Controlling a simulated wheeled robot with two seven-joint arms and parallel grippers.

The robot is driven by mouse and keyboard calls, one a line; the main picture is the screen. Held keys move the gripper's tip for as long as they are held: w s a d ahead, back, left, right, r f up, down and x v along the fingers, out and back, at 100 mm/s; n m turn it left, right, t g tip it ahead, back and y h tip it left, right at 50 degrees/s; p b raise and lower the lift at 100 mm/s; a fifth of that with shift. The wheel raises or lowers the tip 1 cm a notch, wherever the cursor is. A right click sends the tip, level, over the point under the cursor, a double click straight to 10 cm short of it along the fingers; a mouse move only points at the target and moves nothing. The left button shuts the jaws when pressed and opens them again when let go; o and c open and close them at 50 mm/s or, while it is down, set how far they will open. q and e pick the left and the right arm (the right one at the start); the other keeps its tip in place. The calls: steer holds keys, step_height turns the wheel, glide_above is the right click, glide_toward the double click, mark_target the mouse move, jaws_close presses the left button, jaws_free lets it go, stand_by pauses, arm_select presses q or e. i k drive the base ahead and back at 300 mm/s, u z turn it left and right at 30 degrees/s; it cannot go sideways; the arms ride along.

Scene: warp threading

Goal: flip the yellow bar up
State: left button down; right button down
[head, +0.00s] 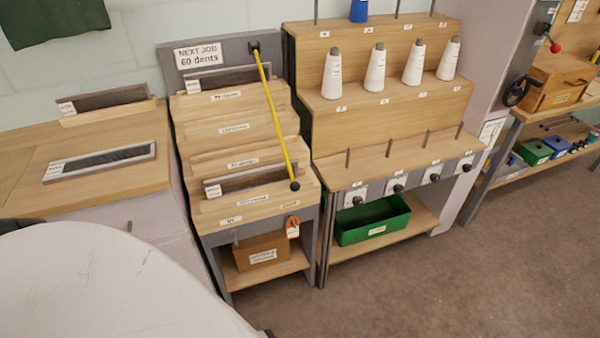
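The yellow bar (272,110) is a thin rod on the stepped wooden rack (233,128). Its upper end meets a dark bracket on the grey back panel (232,46). It slants down across the right part of the steps to a black knob (295,186) at its lower front end. Reeds with dark slats sit in the rack, one at the top (228,78) and one on a lower step (244,179). The bar passes in front of their right ends. Neither of my grippers shows in the head view.
A sign (198,55) reads "NEXT JOB 60 dents". A table (110,182) with another reed (100,161) stands left. A shelf with white cones (376,68) and a green bin (372,220) stands right. The floor (400,285) in front is clear. A large white rounded surface fills the lower left.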

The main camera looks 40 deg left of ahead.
mark_target(295, 186)
steer(key=u, duration=0.55)
steer(key=k, duration=0.6)
steer(key=u, duration=1.3)
steer(key=i, duration=0.95)
steer(key=u, duration=0.05)
